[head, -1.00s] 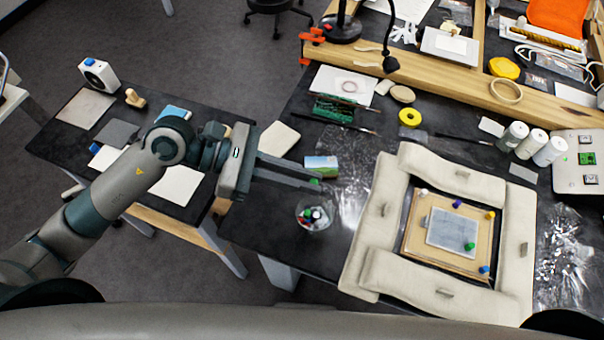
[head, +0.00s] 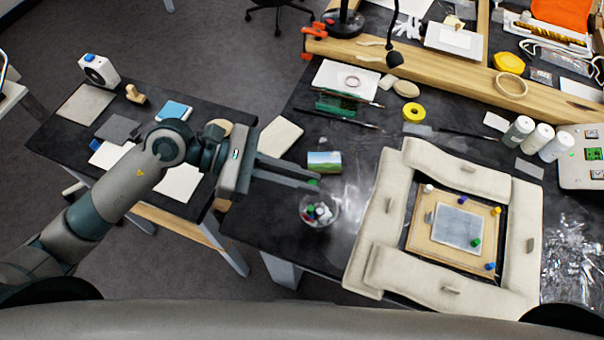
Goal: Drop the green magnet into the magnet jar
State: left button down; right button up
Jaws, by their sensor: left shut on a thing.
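My left gripper (head: 316,180) reaches in from the left and is shut on the green magnet (head: 314,182), a small green spot at its fingertips. The magnet jar (head: 307,219) is a small clear round container with several coloured magnets inside. It stands near the left edge of the dark table. The fingertips show just above the jar's rim in the picture; their exact height over it is hard to tell. Another green magnet (head: 475,243) sits on the framed board at right. My right gripper is not in view.
Padded cream cushions (head: 386,205) surround a wooden board (head: 424,240) with several coloured magnets. A small picture box (head: 324,162) stands just behind the jar. A yellow tape roll (head: 413,112) and white bottles (head: 536,142) lie farther back. A side table (head: 66,140) is at left.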

pick_arm(q)
notch_tip(320, 180, down, 4)
jog(key=shift+r+b, duration=0.25)
jog(key=shift+b, duration=0.45)
jog(key=c, duration=1.7)
grip_release()
jog(key=shift+a, duration=0.1)
